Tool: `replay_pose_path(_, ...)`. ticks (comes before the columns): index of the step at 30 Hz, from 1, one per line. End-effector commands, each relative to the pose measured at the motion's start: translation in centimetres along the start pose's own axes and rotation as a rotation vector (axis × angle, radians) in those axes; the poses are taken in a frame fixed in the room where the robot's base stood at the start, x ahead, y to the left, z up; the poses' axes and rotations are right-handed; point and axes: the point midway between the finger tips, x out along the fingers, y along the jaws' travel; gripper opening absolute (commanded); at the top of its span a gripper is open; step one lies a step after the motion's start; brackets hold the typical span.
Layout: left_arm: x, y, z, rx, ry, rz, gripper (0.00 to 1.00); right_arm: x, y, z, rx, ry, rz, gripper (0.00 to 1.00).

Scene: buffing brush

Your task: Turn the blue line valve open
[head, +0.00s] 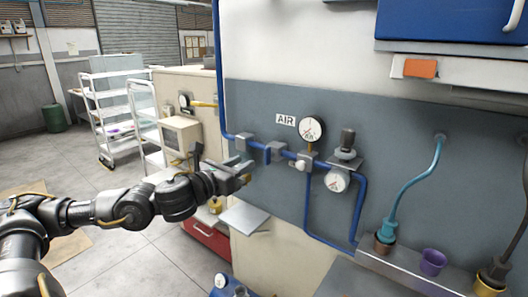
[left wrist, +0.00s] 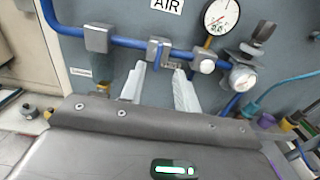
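The blue line (head: 262,147) runs along the grey panel below the "AIR" sign (head: 286,120). Grey blocks sit on it, and one block (left wrist: 158,50) is just beyond my fingertips in the left wrist view. I cannot tell for certain which fitting is the valve or how its handle stands. My left gripper (head: 240,168) is in front of the panel, just below the line; it also shows in the left wrist view (left wrist: 160,84). Its two pale fingers are apart with nothing clearly between them. My right gripper is out of view.
A round gauge (head: 311,130) and a second gauge (head: 337,181) with a regulator stand to the right on the line. A grey shelf plate (head: 244,217) lies below the gripper. A teal hose (head: 412,182) hangs at the right. White racks (head: 113,108) stand at the left.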

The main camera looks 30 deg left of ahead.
Motion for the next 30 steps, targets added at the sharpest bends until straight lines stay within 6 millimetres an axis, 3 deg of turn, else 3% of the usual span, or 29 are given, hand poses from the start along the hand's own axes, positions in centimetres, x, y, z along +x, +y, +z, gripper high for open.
replay_pose_path(12, 7.0, 0.0, 0.5, -0.007, -0.001, 0.001, 0.32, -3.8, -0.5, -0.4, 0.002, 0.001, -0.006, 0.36)
replay_pose_path(18, 9.6, 0.0, 0.3, -0.005, 0.000, 0.001, 0.32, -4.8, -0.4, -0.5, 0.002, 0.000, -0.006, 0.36)
replay_pose_path(30, 10.5, 0.0, 0.0, -0.004, 0.000, 0.000, 0.32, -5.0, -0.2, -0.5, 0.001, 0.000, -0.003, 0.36)
